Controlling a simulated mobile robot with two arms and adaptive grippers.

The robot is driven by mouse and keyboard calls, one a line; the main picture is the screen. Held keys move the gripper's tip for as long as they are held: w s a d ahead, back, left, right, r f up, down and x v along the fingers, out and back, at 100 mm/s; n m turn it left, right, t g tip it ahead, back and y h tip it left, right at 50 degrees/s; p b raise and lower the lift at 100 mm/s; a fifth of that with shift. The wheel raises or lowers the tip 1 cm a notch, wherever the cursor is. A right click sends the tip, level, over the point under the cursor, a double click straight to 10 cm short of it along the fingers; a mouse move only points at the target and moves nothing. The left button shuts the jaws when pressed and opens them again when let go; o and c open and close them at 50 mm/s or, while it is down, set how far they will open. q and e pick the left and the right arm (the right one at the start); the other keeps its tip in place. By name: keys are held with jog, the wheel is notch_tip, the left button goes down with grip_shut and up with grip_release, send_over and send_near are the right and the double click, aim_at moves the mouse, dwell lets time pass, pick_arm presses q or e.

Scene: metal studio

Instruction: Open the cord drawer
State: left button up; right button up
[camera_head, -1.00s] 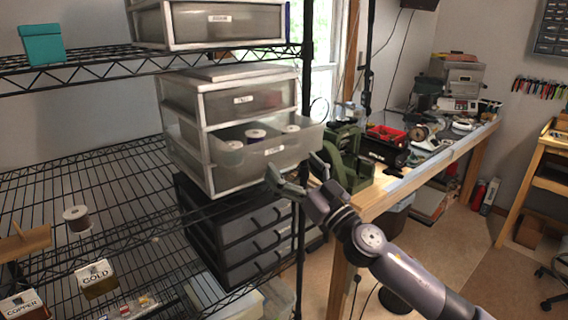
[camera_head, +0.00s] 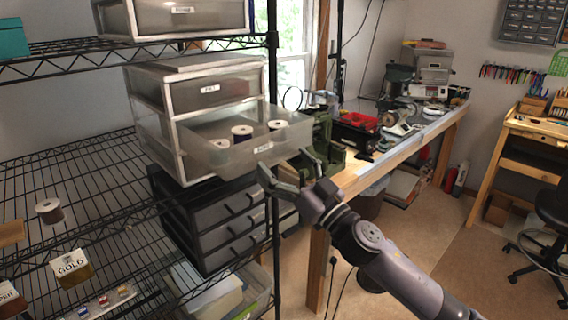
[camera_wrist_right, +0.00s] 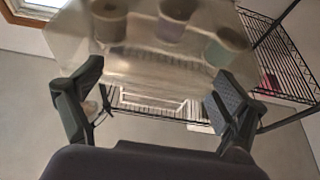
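The cord drawer (camera_head: 255,147) is the lower drawer of a white-framed two-drawer unit (camera_head: 172,88) on the wire shelf. It is pulled out and tilts down a little at the front. Several spools (camera_head: 241,133) of cord stand in it. My right gripper (camera_head: 291,168) is in front of the drawer's front face, its fingers apart. In the right wrist view the open gripper (camera_wrist_right: 158,95) has the translucent drawer (camera_wrist_right: 150,65) with spools beyond and above its fingers. I cannot tell whether a finger touches the drawer. My left gripper is not in view.
A dark drawer unit (camera_head: 215,215) stands below the cord drawer. The black shelf post (camera_head: 274,200) is close to my right gripper. A wooden workbench (camera_head: 385,160) with tools is to the right.

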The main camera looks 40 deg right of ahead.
jog(key=shift+o, duration=0.7)
jog(key=a+v, duration=0.1)
jog(key=v, duration=1.1)
jog(key=shift+d, duration=0.45)
jog(key=shift+r, duration=0.1)
